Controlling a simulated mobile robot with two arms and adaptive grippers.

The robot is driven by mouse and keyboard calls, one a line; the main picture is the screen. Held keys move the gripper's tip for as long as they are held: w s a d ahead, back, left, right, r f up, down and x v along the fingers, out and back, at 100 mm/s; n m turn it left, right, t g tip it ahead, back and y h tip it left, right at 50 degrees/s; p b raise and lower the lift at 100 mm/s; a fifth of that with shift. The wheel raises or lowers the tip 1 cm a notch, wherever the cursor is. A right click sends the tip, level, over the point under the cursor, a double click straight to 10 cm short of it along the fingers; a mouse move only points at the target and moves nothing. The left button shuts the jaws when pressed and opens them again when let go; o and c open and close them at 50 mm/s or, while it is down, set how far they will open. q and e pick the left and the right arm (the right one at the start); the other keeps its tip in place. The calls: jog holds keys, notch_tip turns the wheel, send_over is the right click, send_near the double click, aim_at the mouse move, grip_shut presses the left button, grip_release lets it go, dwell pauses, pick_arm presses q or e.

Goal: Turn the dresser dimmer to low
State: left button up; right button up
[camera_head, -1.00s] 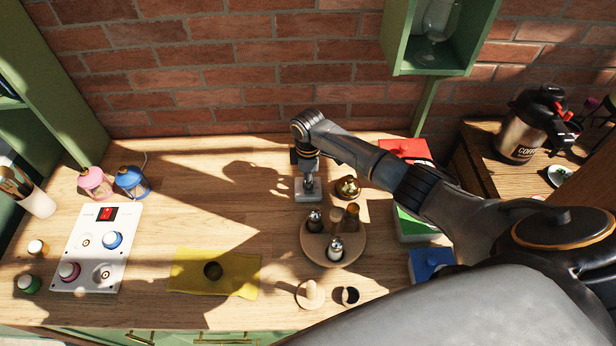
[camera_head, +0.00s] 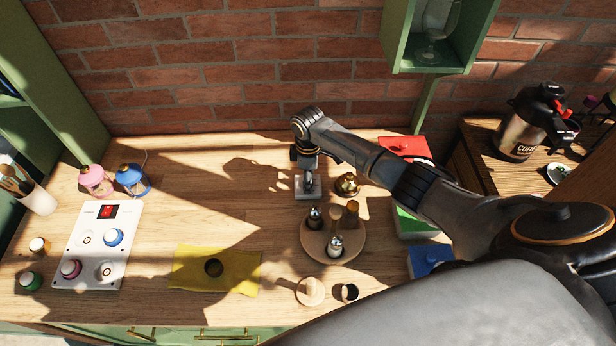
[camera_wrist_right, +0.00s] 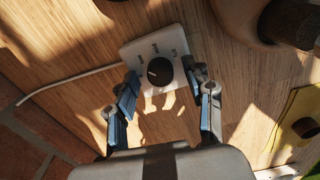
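The dimmer is a small white box (camera_head: 300,194) at the back middle of the table, with a cable. In the right wrist view its white plate (camera_wrist_right: 138,52) carries a round black knob (camera_wrist_right: 160,71) with several small labels, too small to read surely. The knob's setting is hard to tell. My right gripper (camera_head: 308,180) points down over the dimmer. In the wrist view the right gripper's (camera_wrist_right: 160,78) blue-padded fingers are apart, one on each side of the knob, with gaps visible. My left gripper is not in view.
A brass bell (camera_head: 347,185) stands close right of the dimmer. A round wooden tray (camera_head: 318,250) with shakers is in front. A white switch panel (camera_head: 86,250), two lanterns (camera_head: 132,181) and a yellow cloth (camera_head: 240,268) lie left. Bare wood is free left of the dimmer.

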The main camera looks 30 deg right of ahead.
notch_tip(320, 180, up, 12)
dwell(0.6)
dwell(0.4)
